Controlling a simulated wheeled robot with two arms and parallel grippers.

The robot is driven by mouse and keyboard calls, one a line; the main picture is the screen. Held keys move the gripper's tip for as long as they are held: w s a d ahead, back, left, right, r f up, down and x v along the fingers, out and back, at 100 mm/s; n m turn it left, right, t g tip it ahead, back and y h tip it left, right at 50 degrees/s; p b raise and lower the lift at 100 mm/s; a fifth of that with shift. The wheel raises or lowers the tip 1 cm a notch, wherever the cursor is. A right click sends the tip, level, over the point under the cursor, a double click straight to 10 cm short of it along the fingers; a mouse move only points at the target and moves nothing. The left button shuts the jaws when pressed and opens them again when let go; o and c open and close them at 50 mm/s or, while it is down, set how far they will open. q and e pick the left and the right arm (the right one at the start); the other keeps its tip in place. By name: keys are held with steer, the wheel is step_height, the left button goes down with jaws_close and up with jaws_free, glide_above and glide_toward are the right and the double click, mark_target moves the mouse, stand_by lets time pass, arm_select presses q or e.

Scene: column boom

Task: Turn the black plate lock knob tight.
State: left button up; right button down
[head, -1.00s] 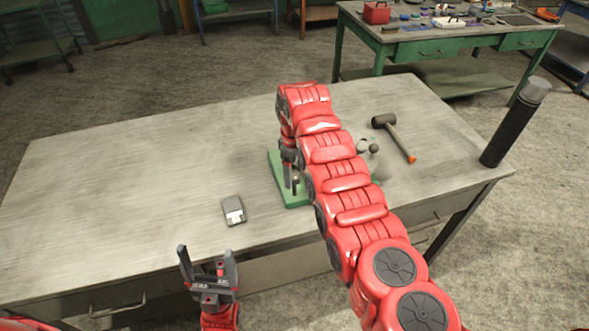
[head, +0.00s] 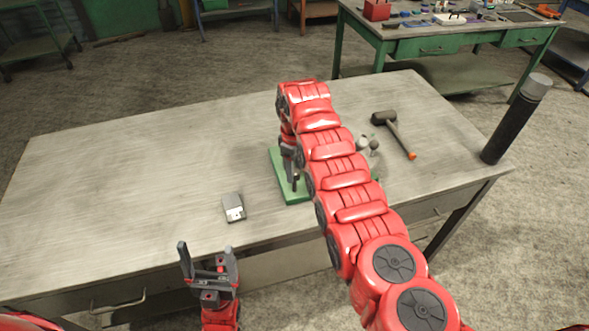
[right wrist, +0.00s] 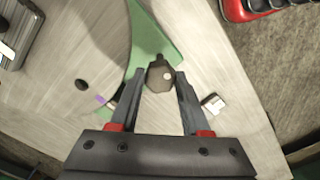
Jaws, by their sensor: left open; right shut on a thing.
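The dark plate lock knob (right wrist: 158,78), with a pale spot on it, sits between the fingertips of my right gripper (right wrist: 166,73) in the right wrist view. Those fingers are closed on it. The green base plate (right wrist: 150,40) lies beyond the knob; it also shows in the head view (head: 292,198), partly covered by my right arm. In the head view my right gripper (head: 291,172) points down over the plate's left part, and the knob cannot be made out clearly there. My left gripper (head: 208,256) is open and empty at the table's front edge.
A small grey box (head: 233,207) lies on the table (head: 120,190) left of the plate. A mallet (head: 398,135) and grey rounded parts (head: 369,144) lie right of my arm. A black post (head: 512,125) stands at the right corner. The table's left half is clear.

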steer(key=m+b, duration=0.1)
steer(key=b, duration=0.1)
steer(key=m+b, duration=0.1)
steer(key=m, duration=0.1)
steer(key=m+b, duration=0.1)
steer(key=b, duration=0.1)
steer(key=shift+f+m+b, duration=0.25)
steer(key=shift+m+b, duration=0.1)
steer(key=shift+m, duration=0.05)
steer(key=m+b, duration=0.2)
steer(key=shift+m, duration=0.4)
steer(key=m+b, duration=0.1)
steer(key=m, duration=0.1)
steer(key=shift+r+m+b, duration=0.15)
steer(key=shift+m+b, duration=0.15)
steer(key=shift+b, duration=0.1)
steer(key=m, duration=0.3)
steer(key=shift+m+b, duration=0.3)
steer(key=shift+r+m, duration=0.15)
steer(key=shift+m, duration=1.75)
steer(key=shift+c, duration=1.8)
jaws_free()
